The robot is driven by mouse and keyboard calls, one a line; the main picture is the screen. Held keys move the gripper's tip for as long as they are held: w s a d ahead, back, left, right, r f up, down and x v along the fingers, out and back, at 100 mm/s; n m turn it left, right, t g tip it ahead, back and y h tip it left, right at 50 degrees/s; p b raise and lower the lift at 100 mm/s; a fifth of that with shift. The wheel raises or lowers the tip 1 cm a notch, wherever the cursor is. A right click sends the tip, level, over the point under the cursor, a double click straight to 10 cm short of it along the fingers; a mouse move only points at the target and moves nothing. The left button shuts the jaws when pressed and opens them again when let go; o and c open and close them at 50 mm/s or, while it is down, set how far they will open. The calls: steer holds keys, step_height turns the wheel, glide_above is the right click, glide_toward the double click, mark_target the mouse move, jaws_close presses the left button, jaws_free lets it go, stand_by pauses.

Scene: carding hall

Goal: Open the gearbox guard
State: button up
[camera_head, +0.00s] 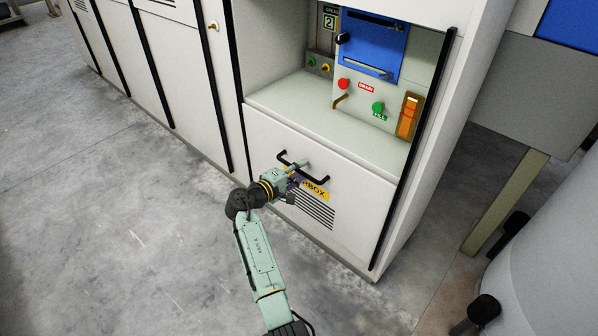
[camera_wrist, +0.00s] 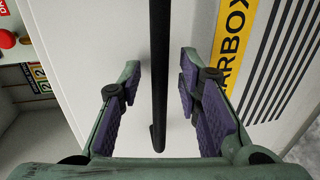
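The gearbox guard (camera_head: 352,208) is a white panel low on the machine's front, with a yellow label (camera_head: 315,189) ending in "RBOX" and black vent slots. It looks flush with the frame around it. A black bar handle (camera_head: 314,180) is fixed across its upper part. My gripper (camera_head: 301,167) is at the handle and hides part of it and of the label. In the wrist view the handle (camera_wrist: 159,70) runs between the two purple-padded fingers of my gripper (camera_wrist: 158,90). The fingers are apart, with a gap on each side of the bar.
A grey rounded body (camera_head: 555,250) stands at the right. Concrete floor (camera_head: 130,240) is clear at left.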

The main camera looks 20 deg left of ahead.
mark_target(308, 142)
step_height(308, 142, up, 10)
steer(key=shift+r, duration=0.1)
stand_by(0.4)
steer(key=p+v, duration=0.6)
steer(key=v, duration=0.6)
steer(key=shift+s, duration=0.25)
stand_by(0.8)
steer(key=shift+p, duration=0.35)
